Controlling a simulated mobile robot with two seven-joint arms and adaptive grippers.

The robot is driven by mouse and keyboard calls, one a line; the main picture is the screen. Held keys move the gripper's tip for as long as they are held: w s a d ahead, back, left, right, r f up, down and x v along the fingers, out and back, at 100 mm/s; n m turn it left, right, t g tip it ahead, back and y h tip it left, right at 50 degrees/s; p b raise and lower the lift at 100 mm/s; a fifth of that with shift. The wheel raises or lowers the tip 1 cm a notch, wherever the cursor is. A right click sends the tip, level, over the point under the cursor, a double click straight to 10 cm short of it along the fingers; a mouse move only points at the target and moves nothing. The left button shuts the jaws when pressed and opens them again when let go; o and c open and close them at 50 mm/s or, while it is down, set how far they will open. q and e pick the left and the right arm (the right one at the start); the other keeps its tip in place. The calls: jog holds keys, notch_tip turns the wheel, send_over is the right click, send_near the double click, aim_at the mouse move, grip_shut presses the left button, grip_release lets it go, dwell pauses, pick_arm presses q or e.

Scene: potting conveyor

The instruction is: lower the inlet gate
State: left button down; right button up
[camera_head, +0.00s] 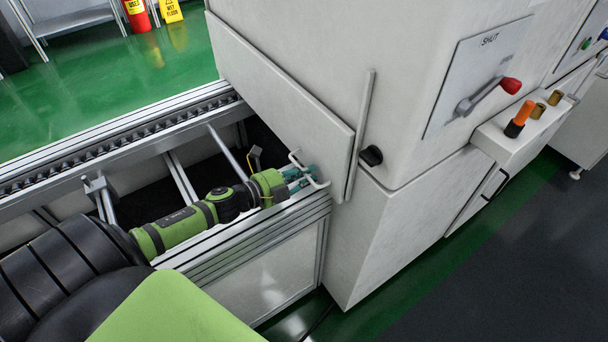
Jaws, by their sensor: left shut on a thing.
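The inlet gate (282,105) is a pale flat panel on the near side of the big white machine, beside a vertical guide rail (361,135). A bent metal handle (320,184) sticks out at its lower right corner. The gate's lower edge hangs close above the conveyor, with a dark space under it. My left gripper (299,177), with teal fingers, is shut on the handle. The fingers partly hide the handle and the corner behind it. My right gripper is not in view.
The conveyor frame (282,229) with metal rails runs under my left arm. A black knob (371,156) sits right of the guide rail. A panel marked SHUT (478,65) has a red-tipped lever (490,94). An orange-handled tool (520,117) stands on a ledge.

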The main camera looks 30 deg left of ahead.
pick_arm(q)
jog(key=shift+s+f, duration=0.2)
jog(key=shift+f, duration=0.3)
jog(key=shift+s+f, duration=0.2)
jog(key=shift+f, duration=0.25)
jog(key=c, duration=1.2)
grip_release()
jog(key=shift+g, duration=0.3)
jog(key=shift+w+f, duration=0.1)
jog(key=shift+w, duration=0.15)
jog(key=shift+r, duration=0.2)
jog(key=v, duration=1.2)
jog(key=shift+d, duration=0.15)
